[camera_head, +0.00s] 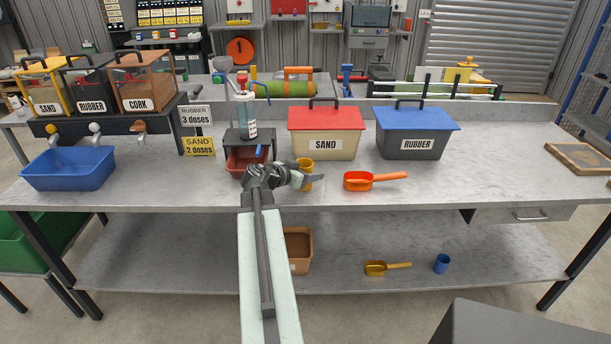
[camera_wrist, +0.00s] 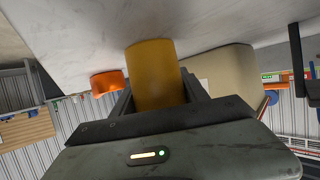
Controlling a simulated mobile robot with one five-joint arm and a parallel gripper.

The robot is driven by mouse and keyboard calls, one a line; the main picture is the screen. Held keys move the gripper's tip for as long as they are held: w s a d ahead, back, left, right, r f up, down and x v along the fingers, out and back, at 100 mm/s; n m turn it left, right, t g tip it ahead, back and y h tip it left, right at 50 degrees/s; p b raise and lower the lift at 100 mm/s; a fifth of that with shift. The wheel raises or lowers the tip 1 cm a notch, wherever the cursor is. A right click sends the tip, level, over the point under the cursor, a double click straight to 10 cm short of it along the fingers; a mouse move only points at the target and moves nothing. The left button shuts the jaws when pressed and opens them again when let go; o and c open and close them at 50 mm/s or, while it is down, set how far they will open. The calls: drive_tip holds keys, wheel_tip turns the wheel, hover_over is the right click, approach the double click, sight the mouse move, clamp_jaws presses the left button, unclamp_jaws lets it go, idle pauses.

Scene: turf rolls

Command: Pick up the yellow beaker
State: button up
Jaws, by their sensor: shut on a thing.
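The yellow beaker (camera_head: 305,173) is at the front middle of the workbench, in front of the sand bin. My gripper (camera_head: 304,180) reaches it from the left and is shut on it. In the wrist view the yellow beaker (camera_wrist: 154,75) sits between the two fingers of my gripper (camera_wrist: 158,98). The beaker is close to the bench top (camera_head: 400,188); I cannot tell whether it touches it. The fingers hide part of its sides.
The sand bin (camera_head: 325,146) with a red lid stands behind the beaker. An orange scoop (camera_head: 358,181) lies to the right and a red tray (camera_head: 240,165) stands to the left. A rubber bin (camera_head: 414,145) is farther right. The bench front at right is clear.

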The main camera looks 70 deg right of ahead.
sight(310, 163)
drive_tip(key=shift+r+p, duration=0.75)
wheel_tip(310, 163, up, 2)
drive_tip(key=shift+r+p, duration=0.1)
drive_tip(key=shift+p, duration=1)
drive_tip(key=w+a, duration=0.3)
drive_tip(key=a, duration=0.1)
drive_tip(key=w+a+r+p, duration=0.1)
drive_tip(key=w+a, duration=0.2)
drive_tip(key=a, duration=0.1)
drive_tip(key=w+a, duration=0.4)
drive_tip(key=shift+a+r, duration=0.15)
drive_tip(key=shift+a, duration=0.1)
